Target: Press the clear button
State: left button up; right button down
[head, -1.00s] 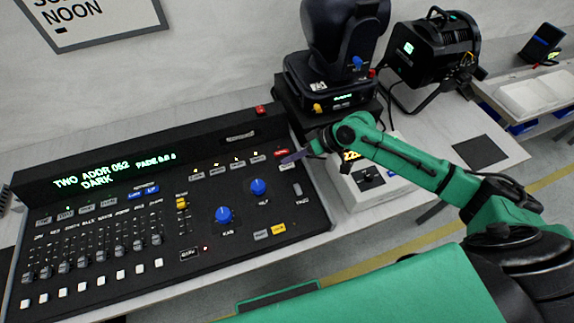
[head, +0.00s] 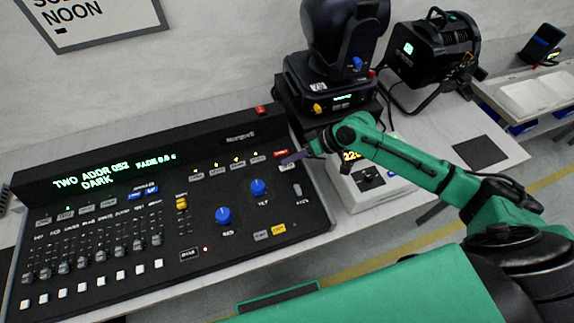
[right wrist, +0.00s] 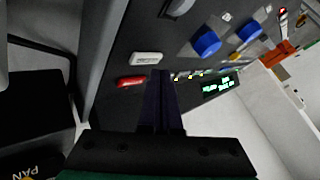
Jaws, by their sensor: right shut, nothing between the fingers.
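The black lighting console (head: 100,290) lies on the bench. Its button labels are too blurred for me to pick out the clear button surely. My right gripper (head: 285,161) is shut and empty at the console's upper right, close to a red button (head: 280,153). In the right wrist view, the shut fingers (right wrist: 160,74) point at the panel beside the red button (right wrist: 131,83) and a white button (right wrist: 147,59). I cannot tell whether the tips touch the panel. A yellow button (head: 278,229) sits lower on the console. My left gripper is out of view.
Blue knobs (head: 223,215) stand up from the console. The green display (head: 100,178) reads "TWO ADDR 052" and "DARK". A moving-head light (head: 340,45) stands behind the gripper. A white box (head: 350,190) is right of the console, under my right arm.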

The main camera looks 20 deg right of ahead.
aim_at(291, 167)
dwell(0.5)
jog(key=shift+f, duration=0.4)
jog(key=shift+f, duration=0.4)
dwell(0.6)
jog(key=shift+r, duration=0.1)
jog(key=shift+r+p, duration=0.6)
jog(key=shift+r, duration=0.15)
notch_tip(291, 167, up, 5)
jog(key=p, duration=0.5)
jog(key=shift+r, duration=0.1)
